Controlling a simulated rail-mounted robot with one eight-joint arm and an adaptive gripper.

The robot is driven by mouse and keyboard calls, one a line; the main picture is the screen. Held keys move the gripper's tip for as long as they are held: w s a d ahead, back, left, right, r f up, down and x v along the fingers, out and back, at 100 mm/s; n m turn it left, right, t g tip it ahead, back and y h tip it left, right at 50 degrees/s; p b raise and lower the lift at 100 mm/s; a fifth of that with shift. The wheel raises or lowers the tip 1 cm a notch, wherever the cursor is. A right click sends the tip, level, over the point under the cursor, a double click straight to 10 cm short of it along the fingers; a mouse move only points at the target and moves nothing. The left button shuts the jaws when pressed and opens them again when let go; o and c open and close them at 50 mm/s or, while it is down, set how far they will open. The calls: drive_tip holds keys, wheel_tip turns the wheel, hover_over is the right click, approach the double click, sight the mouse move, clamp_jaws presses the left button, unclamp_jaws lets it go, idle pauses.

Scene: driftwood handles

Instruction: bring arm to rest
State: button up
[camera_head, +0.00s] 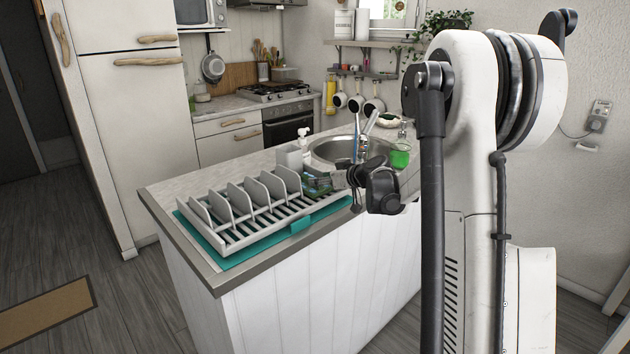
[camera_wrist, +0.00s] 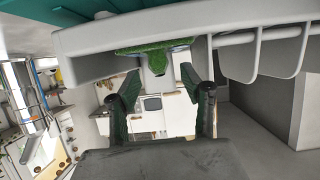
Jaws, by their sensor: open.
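My arm stands at the right of the head view. Its dark wrist and my gripper (camera_head: 350,178) are at the right end of the dish rack, and the fingers are partly hidden. In the wrist view my gripper (camera_wrist: 163,98) is open, with two dark fingers apart and nothing clearly held between them. A green item (camera_wrist: 155,54) shows just past the fingertips, against the grey rack (camera_wrist: 88,50). I cannot tell whether the fingers touch it.
The dish rack (camera_head: 225,240) sits on a teal mat (camera_head: 300,224) on the counter. Behind my gripper are the sink (camera_head: 325,150), a tap (camera_head: 371,122) and a green glass (camera_head: 400,157). A fridge (camera_head: 130,110) stands at left. Floor left of the counter is mostly clear.

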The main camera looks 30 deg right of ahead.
drive_tip(key=v, duration=0.8)
drive_tip(key=shift+a, duration=0.2)
drive_tip(key=s+a+r+m+g, duration=0.1)
drive_tip(key=s+a+r+g, duration=0.1)
drive_tip(key=s+a, duration=0.65)
drive_tip(key=s+a+r+g, duration=0.2)
drive_tip(key=s+a, duration=0.4)
drive_tip(key=a, duration=0.5)
drive_tip(key=s+a+f+m+h, duration=0.1)
drive_tip(key=s+a+f, duration=0.1)
drive_tip(key=s, duration=0.8)
drive_tip(key=s+a+f+m+g+h, duration=0.1)
drive_tip(key=s+a, duration=0.4)
drive_tip(key=s, duration=0.6)
drive_tip(key=shift+f+g+h, duration=0.3)
drive_tip(key=shift+f+h, duration=0.4)
drive_tip(key=shift+f, duration=0.15)
